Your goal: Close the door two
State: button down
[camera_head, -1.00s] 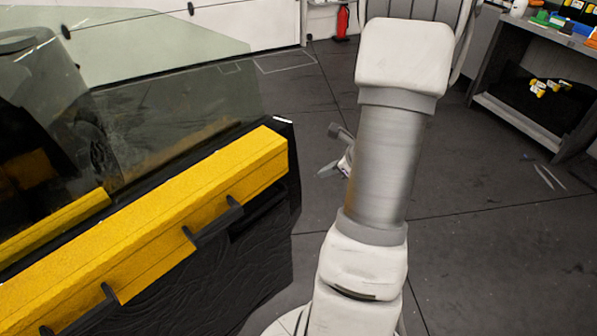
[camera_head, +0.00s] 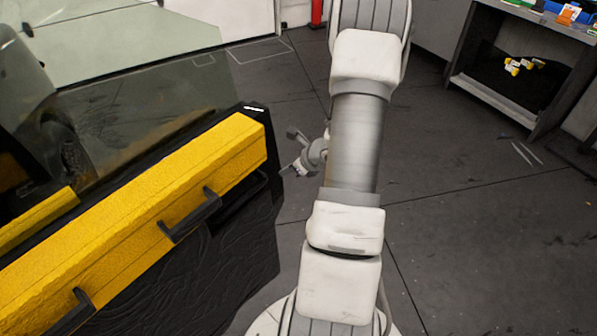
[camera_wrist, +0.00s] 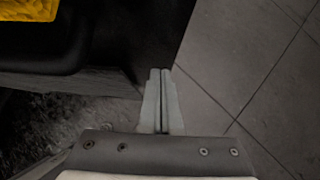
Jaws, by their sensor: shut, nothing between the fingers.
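A door panel (camera_head: 140,215) with a bright yellow band, black lower trim and a dark window fills the left of the head view. Black handles (camera_head: 192,215) show on its yellow and black face. My gripper (camera_head: 290,157) is just right of the door's far end in the head view, partly hidden behind my arm. In the wrist view my gripper (camera_wrist: 160,72) is shut and empty, its fingertips close to a dark edge. A yellow piece (camera_wrist: 28,9) shows at the top left there. I cannot tell whether the fingers touch the door.
A dark workbench (camera_head: 520,65) with small bottles and boxes stands at the upper right. A red cylinder (camera_head: 317,12) stands at the back. A pale glass sheet (camera_head: 120,35) is at the upper left.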

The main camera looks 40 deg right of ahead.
jog(key=shift+w+a+f, duration=0.1)
jog(key=shift+w+a, duration=0.05)
jog(key=shift+w, duration=0.6)
